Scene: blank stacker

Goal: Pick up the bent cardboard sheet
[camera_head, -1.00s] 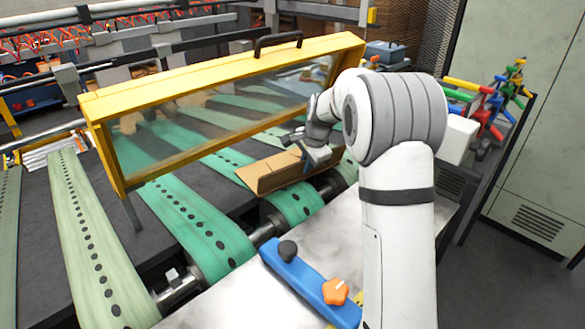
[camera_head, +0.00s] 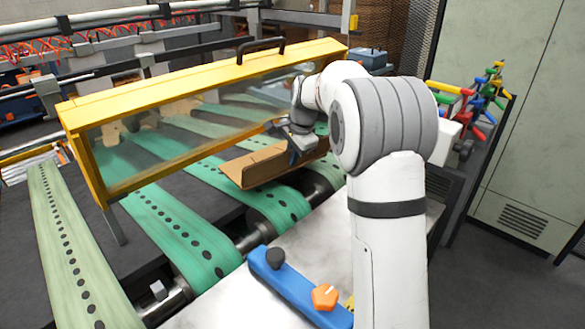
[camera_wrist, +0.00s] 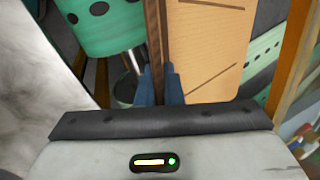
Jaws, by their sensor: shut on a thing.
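The bent cardboard sheet (camera_head: 258,167) is brown, with a fold along it. In the head view it is over the green belts, in front of the yellow-framed guard. My gripper (camera_head: 299,147) is at its right part and is shut on it. In the wrist view the blue fingers of my gripper (camera_wrist: 160,85) pinch the sheet's upright edge, and the flat face of the cardboard sheet (camera_wrist: 212,50) spreads to the right. The head view does not clearly show whether the sheet touches the belts.
The yellow-framed clear guard (camera_head: 200,85) stands just behind the sheet. Green perforated belts (camera_head: 180,230) run over rollers below. A blue control bar (camera_head: 295,290) with an orange knob lies on the metal surface in front. Coloured handles (camera_head: 480,100) are at the right.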

